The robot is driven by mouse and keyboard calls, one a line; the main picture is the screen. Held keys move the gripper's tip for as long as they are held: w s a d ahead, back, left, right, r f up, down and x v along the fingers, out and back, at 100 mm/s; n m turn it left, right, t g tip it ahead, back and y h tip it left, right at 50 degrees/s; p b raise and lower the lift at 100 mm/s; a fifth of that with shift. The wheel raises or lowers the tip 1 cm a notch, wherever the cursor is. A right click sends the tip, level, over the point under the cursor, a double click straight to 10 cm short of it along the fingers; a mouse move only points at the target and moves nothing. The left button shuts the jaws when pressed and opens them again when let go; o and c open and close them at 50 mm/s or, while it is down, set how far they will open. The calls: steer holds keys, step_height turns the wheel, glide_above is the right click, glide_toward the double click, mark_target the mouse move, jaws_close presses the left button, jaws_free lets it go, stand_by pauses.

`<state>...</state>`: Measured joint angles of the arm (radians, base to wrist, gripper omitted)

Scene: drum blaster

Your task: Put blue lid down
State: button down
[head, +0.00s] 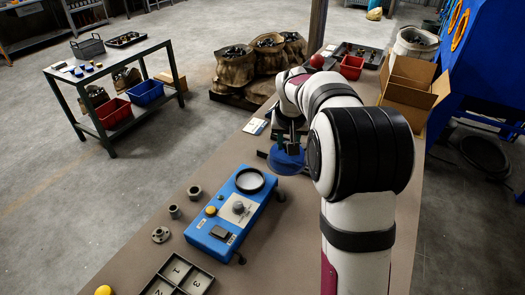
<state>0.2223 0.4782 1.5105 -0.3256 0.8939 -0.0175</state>
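The blue lid (287,162) is a round blue disc at the tip of my gripper (288,146), in the middle of the head view. My gripper points down and appears shut on the lid's top; the fingertips are small and partly hidden. The lid is over the brown table, just behind and right of the blue drum blaster (226,222). I cannot tell whether the lid's underside touches the table. The blaster's round opening (250,180) has a dark rim and a pale inside and is uncovered.
Small grey metal parts (175,212) stand left of the blaster. A numbered compartment tray (195,280) and a yellow knob (103,291) are in front. A paper card (255,126) lies behind. A red bin (351,67) and a cardboard box (407,89) are farther back.

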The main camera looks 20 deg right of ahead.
steer(key=shift+w+a+f+n+y, duration=0.3)
steer(key=shift+w+a+f+n, duration=0.45)
steer(key=shift+w+a+f, duration=2.25)
steer(key=shift+w+a+f+n+y, duration=0.3)
steer(key=shift+w+a+f+n, duration=0.4)
steer(key=shift+w+a+f, duration=2.35)
steer(key=shift+w+a+f+n+y, duration=0.3)
steer(key=shift+w+a+f+n, duration=0.45)
steer(key=shift+w+a+f, duration=2.25)
steer(key=shift+s+a+r, duration=0.25)
steer(key=shift+s+a, duration=0.3)
steer(key=shift+s, duration=0.35)
steer(key=c, duration=0.6)
jaws_free()
